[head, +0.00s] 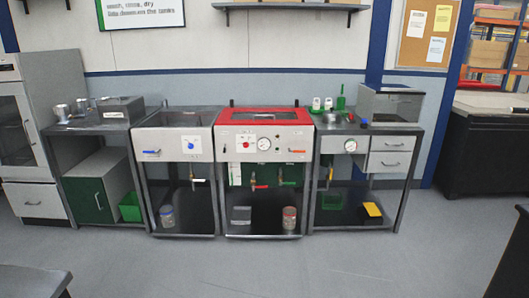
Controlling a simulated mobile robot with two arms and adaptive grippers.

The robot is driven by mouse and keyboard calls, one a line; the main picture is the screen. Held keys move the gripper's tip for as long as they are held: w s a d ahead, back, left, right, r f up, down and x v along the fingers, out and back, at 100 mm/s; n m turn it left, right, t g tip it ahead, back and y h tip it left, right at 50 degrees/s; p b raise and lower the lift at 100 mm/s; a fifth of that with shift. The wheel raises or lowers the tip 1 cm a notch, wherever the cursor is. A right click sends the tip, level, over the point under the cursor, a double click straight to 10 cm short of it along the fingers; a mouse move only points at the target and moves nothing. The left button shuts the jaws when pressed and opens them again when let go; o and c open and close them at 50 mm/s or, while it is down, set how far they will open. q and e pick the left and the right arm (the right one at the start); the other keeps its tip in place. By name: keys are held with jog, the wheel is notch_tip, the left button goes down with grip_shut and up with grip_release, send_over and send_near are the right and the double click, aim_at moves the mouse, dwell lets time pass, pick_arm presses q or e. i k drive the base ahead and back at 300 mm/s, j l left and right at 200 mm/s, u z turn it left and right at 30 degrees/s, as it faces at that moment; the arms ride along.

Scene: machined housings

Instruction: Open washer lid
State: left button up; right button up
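The washer (264,144) is likely the red-topped unit in the middle of the bench row in the head view. Its lid (264,123) is a red frame around a dark window and lies flat, apparently closed. The light grey front panel below it carries a round gauge (264,144), a red button (246,146) and a small orange-red handle (296,151). Neither of my grippers is in view. The unit stands well away, across open floor.
A grey sink-like unit (173,146) adjoins on the left, a bench with drawers (391,162) on the right. A wall shelf (291,6) hangs above. Clear floor (240,270) lies in front. Dark edges (30,283) intrude at the lower left and right (513,255).

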aim_at(303, 118)
jog(key=i+j, duration=0.1)
jog(key=i, duration=2.15)
